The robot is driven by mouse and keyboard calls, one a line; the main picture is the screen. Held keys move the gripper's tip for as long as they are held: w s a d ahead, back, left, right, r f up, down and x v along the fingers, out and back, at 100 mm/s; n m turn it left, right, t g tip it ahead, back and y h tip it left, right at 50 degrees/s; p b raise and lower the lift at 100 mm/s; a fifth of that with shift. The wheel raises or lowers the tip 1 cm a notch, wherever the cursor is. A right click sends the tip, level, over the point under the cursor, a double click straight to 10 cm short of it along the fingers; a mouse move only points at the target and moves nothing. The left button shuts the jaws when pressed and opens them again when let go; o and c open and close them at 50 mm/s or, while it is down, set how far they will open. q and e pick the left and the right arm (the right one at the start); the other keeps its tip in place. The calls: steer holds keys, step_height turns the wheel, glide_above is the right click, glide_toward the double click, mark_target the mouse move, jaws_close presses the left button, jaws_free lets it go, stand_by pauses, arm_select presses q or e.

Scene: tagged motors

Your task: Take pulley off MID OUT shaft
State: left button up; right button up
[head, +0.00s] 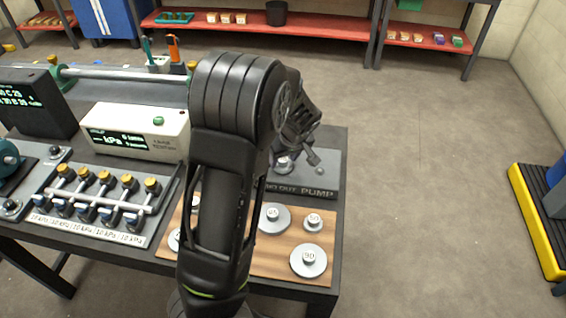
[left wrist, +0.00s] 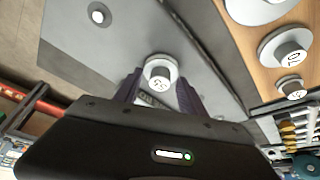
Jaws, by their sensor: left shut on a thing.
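My left gripper (head: 290,160) is over the grey plate (head: 325,185) whose visible lettering ends in "OUT PUMP". In the left wrist view a light grey, stepped round pulley (left wrist: 159,73) with a marked cap sits between the two dark fingers, which are shut on it. The mark is too small to read surely. In the head view, the pulley (head: 284,164) is partly hidden by my gripper. I cannot tell whether it is seated on its shaft or lifted off it. My right gripper is not in view.
A wooden board (head: 285,264) in front of the plate holds several numbered grey pulleys, including a "90" one (head: 308,260). My left arm hides part of it. A kPa meter (head: 134,132) and a valve row (head: 106,197) stand to the left.

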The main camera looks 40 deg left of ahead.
mark_target(283, 160)
arm_select(q)
step_height(283, 160, up, 10)
steer(key=b, duration=0.1)
stand_by(0.4)
stand_by(0.7)
